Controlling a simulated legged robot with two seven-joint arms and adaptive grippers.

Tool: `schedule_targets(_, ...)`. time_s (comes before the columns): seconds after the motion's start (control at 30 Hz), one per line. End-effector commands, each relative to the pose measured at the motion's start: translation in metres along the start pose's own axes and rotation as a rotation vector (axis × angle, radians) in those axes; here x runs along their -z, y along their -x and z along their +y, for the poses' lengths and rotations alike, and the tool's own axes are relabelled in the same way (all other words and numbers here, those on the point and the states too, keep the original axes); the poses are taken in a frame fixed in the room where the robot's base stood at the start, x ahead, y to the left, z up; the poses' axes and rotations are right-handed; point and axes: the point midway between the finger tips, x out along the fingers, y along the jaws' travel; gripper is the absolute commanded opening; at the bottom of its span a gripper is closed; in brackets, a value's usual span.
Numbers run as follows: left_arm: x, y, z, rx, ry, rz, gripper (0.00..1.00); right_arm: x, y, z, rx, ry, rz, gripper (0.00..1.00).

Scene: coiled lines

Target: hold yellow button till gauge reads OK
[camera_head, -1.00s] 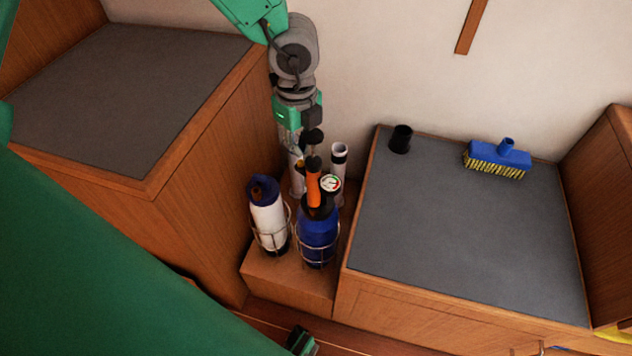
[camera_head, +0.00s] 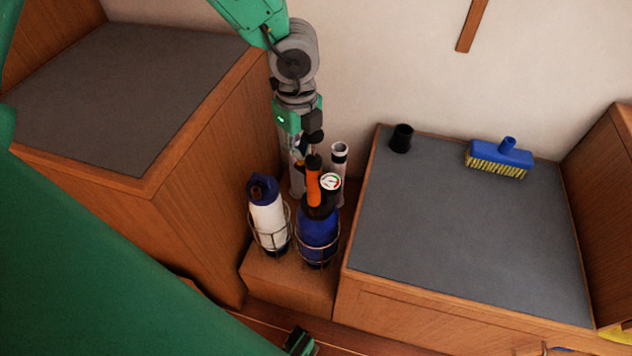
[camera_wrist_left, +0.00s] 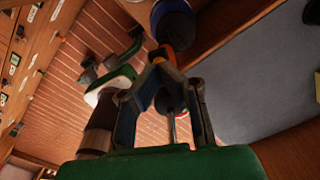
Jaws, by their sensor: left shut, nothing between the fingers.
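A blue bottle (camera_head: 318,236) with a dark top and an orange handle (camera_head: 313,187) stands upright in a wire holder on a low wooden step. A small round gauge (camera_head: 331,182) with a white face and coloured marks is at its top; its reading is too small to tell. I cannot make out a yellow button. My left gripper (camera_head: 312,157) is at the upper end of the orange handle; contact is unclear. In the left wrist view, its fingertips (camera_wrist_left: 158,58) meet, empty, close to an orange part (camera_wrist_left: 182,48). My right gripper is not in view.
A white bottle (camera_head: 267,217) in a wire holder stands left of the blue one. A white tube (camera_head: 339,158) stands behind. The grey-topped bench (camera_head: 450,235) at right bears a black cup (camera_head: 401,138) and a blue brush (camera_head: 500,157). The left grey-topped bench (camera_head: 120,95) is clear.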

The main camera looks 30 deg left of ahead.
Motion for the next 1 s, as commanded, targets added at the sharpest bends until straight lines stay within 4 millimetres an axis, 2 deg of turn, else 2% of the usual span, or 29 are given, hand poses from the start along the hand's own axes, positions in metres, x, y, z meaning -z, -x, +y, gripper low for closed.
schedule_targets(0.77,0.000,-0.017,0.001,-0.002,-0.001,0.000,0.00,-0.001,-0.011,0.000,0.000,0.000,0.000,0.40)
schedule_targets(1.0,0.000,-0.017,0.001,-0.002,0.000,0.000,0.00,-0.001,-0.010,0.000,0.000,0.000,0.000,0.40)
